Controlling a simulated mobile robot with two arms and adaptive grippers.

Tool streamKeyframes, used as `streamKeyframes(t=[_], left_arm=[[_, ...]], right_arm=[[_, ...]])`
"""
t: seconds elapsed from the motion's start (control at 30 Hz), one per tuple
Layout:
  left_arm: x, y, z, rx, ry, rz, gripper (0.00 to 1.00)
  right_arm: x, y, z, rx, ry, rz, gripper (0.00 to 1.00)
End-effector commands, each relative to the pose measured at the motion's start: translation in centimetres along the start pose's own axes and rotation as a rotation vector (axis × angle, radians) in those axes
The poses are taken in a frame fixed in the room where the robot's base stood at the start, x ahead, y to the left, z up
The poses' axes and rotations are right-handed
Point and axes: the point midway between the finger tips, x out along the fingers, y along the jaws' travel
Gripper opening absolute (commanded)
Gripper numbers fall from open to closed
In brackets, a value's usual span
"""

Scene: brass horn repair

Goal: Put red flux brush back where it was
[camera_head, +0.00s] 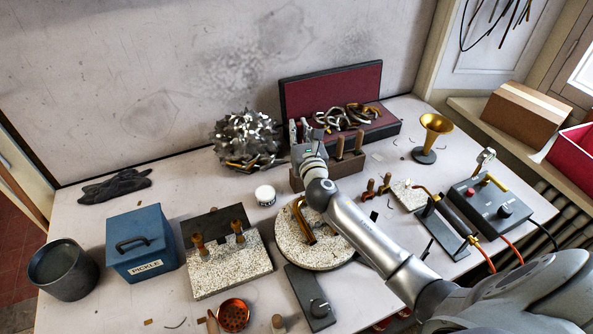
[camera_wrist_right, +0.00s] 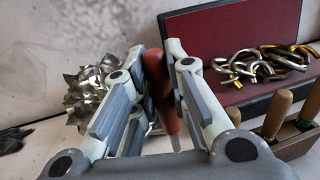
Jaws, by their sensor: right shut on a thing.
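My right gripper (camera_head: 306,132) is above the left part of a wooden tool rack (camera_head: 348,167) at the back of the bench. In the wrist view the right gripper (camera_wrist_right: 160,62) is shut on the red flux brush (camera_wrist_right: 159,88), with the red handle between its fingers and a paler part below. In the head view the gripper and arm mostly hide the brush. The wooden rack also shows in the wrist view (camera_wrist_right: 292,147), at the lower right. I cannot tell whether the brush's lower end touches the rack. My left gripper is out of view.
Wooden handles (camera_head: 340,147) stand in the rack's right part. A red-lined case (camera_head: 330,88) with brass tubing is behind, and a crumpled silvery heap (camera_head: 245,140) is to the left. A white jar (camera_head: 265,195) and a round speckled board (camera_head: 290,245) are in front.

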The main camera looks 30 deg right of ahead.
Motion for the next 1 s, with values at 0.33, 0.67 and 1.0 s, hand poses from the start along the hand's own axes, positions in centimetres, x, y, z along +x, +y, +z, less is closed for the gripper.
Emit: streamKeyframes(t=[0.33,0.67,1.0], left_arm=[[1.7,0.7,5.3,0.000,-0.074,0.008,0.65],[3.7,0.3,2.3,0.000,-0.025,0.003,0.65],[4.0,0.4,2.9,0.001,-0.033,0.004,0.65]], right_arm=[[-0.1,0.0,-5.7,0.000,0.004,0.000,0.00],[-0.1,0.0,-9.3,0.001,0.004,0.000,0.00],[-0.1,0.0,-9.6,0.000,0.003,0.001,0.00]])
